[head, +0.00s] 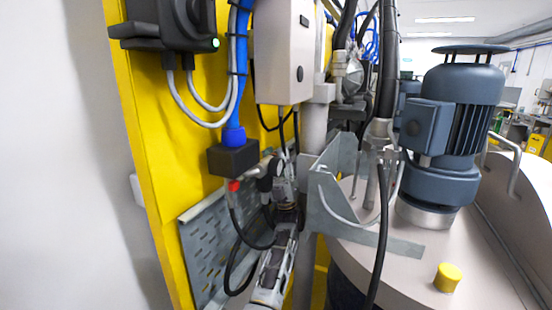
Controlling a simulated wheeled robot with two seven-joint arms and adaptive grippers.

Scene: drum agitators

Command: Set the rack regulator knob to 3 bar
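The rack regulator (264,183) appears as a small dark fitting with a round gauge-like face, just right of a black block (232,157). Its knob and scale are too small and too covered to read. My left gripper (281,178) reaches up from below, with its fingertips close to the regulator and overlapping it in the picture. I cannot tell whether the fingers touch the knob, or whether they are open or shut. My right gripper is not in view.
A perforated grey panel (205,255) stands left of my arm on the yellow rack (160,150). A grey box (283,50) hangs above. Black hoses loop beside my gripper. A metal bracket (335,190) and the drum with a blue-grey motor (445,130) stand close on the right.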

